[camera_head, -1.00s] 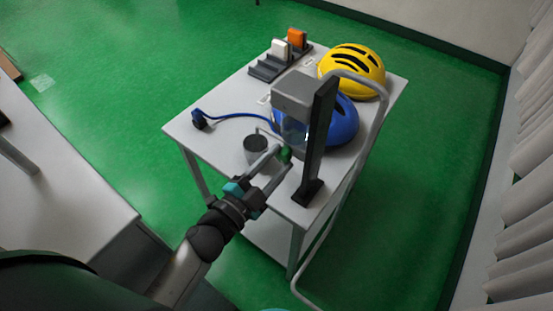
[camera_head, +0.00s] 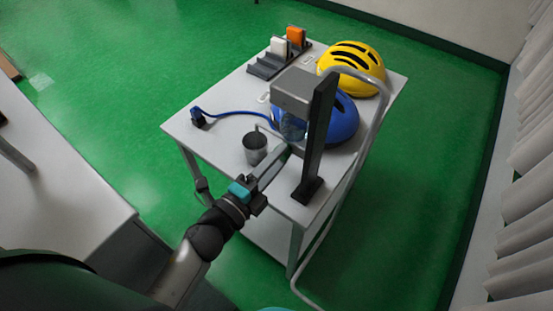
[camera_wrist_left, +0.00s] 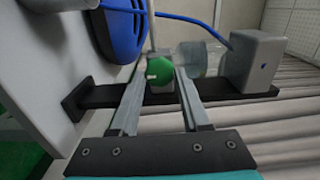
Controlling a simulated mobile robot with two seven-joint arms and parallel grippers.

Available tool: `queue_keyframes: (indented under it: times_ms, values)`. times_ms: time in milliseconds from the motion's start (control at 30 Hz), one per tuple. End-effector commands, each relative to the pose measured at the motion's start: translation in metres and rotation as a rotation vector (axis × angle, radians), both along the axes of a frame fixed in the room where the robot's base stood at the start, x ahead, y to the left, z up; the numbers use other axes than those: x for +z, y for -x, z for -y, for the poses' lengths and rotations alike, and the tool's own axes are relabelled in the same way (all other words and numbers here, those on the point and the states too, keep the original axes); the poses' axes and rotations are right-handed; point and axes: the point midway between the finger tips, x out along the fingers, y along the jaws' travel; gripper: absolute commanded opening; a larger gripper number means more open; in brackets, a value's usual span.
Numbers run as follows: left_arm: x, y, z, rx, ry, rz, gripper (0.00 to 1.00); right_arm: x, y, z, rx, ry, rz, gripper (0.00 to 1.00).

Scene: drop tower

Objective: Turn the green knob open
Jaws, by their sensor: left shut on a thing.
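The green knob (camera_wrist_left: 160,69) sits between the fingertips of my left gripper (camera_wrist_left: 161,76) in the left wrist view, with a small pale mark on its face. In the head view my left gripper (camera_head: 284,157) reaches to the tower, its fingers close together and hiding nearly all of the knob. The gripper is shut on the knob. The tower has a dark upright post (camera_head: 317,140), a grey box (camera_head: 302,87) on top and a clear vessel (camera_head: 292,125) under it. My right gripper is not in view.
A grey cup (camera_head: 255,149) stands just left of the gripper. A blue helmet (camera_head: 343,122) and a yellow helmet (camera_head: 352,62) lie behind the tower. A blue cable (camera_head: 235,113) crosses the white table (camera_head: 206,150). A grey rail (camera_head: 372,135) runs along the right side.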

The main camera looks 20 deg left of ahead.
Motion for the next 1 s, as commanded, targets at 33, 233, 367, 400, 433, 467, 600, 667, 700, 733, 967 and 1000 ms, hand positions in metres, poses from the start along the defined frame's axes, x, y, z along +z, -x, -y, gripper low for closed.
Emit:
queue_keyframes:
  times_ms: [33,233,367,400,433,467,600,667,700,733,967,1000]
  values:
    - [0.0001,0.0001,0.0004,-0.001,-0.008,0.004,0.00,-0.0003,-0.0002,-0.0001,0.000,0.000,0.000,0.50]
    - [0.0002,0.0001,0.0003,-0.001,-0.026,0.011,0.00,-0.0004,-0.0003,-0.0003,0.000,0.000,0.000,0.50]
    - [0.0002,0.0001,0.0003,-0.001,-0.027,0.010,0.00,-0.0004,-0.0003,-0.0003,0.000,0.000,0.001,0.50]
    - [0.0002,0.0001,0.0003,-0.001,-0.027,0.010,0.00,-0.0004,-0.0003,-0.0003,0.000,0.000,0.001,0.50]
    - [0.0002,0.0001,0.0003,-0.001,-0.027,0.010,0.00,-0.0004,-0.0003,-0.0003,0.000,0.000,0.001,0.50]
    - [0.0001,0.0001,0.0003,-0.001,-0.027,0.010,0.00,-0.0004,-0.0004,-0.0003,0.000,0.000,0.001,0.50]
    - [0.0001,0.0000,0.0003,-0.001,-0.026,0.010,0.52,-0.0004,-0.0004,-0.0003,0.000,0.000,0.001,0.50]
    - [0.0001,0.0000,0.0003,-0.001,-0.026,0.010,0.59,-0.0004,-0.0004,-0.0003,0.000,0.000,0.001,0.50]
    - [0.0001,0.0000,0.0002,-0.001,-0.025,0.009,0.63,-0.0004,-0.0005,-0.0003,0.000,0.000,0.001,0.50]
    - [0.0001,0.0000,0.0002,-0.001,-0.025,0.009,0.67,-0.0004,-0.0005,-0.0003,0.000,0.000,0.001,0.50]
    - [0.0000,0.0000,0.0001,0.000,-0.024,0.009,0.75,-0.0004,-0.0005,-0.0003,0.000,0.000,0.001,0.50]
    - [0.0000,0.0000,0.0001,0.000,-0.024,0.009,0.75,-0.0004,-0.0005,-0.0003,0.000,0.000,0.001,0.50]
